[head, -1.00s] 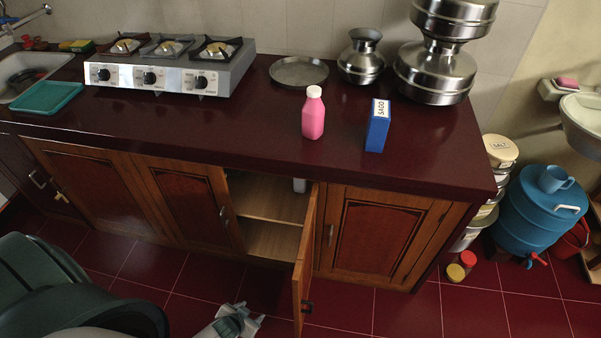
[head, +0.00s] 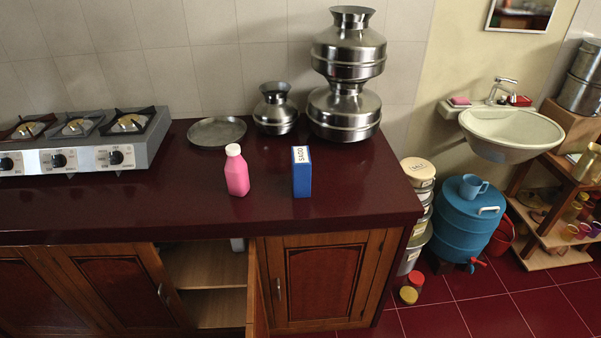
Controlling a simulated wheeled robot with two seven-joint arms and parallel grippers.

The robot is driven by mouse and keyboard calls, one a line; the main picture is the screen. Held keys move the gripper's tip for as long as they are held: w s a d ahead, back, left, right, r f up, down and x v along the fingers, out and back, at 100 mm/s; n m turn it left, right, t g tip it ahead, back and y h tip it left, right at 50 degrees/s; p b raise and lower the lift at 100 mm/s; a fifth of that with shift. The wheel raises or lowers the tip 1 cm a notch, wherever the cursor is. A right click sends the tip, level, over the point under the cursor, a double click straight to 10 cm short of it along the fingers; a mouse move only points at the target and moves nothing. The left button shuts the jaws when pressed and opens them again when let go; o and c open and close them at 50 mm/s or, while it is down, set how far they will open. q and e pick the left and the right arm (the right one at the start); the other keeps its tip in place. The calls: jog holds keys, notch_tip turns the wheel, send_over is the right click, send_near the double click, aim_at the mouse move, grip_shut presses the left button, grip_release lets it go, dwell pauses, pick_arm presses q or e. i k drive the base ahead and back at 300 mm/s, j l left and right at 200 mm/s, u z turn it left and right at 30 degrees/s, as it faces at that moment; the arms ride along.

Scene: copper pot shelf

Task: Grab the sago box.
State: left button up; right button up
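The sago box (head: 302,172) is a blue upright box with a white label near its top. It stands on the dark red countertop (head: 120,208), near the front edge and right of a pink bottle with a white cap (head: 237,172). A small gap separates the box from the bottle. Neither of my grippers shows in the head view.
Steel pots (head: 345,113) are stacked behind the box, with a smaller steel pot (head: 276,108) and a flat plate (head: 217,132) beside them. A gas stove (head: 80,142) is at left. Below, a cabinet door (head: 257,304) stands open.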

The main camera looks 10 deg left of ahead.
aim_at(302, 160)
jog(key=i+l+u, duration=0.2)
jog(key=l, duration=0.2)
jog(key=i+l+u, duration=0.15)
jog(key=l, duration=0.3)
jog(key=i+l+u, duration=0.2)
jog(key=l, duration=0.3)
jog(key=i+l+u, duration=0.2)
jog(key=l, duration=0.3)
jog(key=i+l+u, duration=0.2)
jog(key=l, duration=0.3)
jog(key=l+u, duration=0.15)
jog(key=l, duration=0.4)
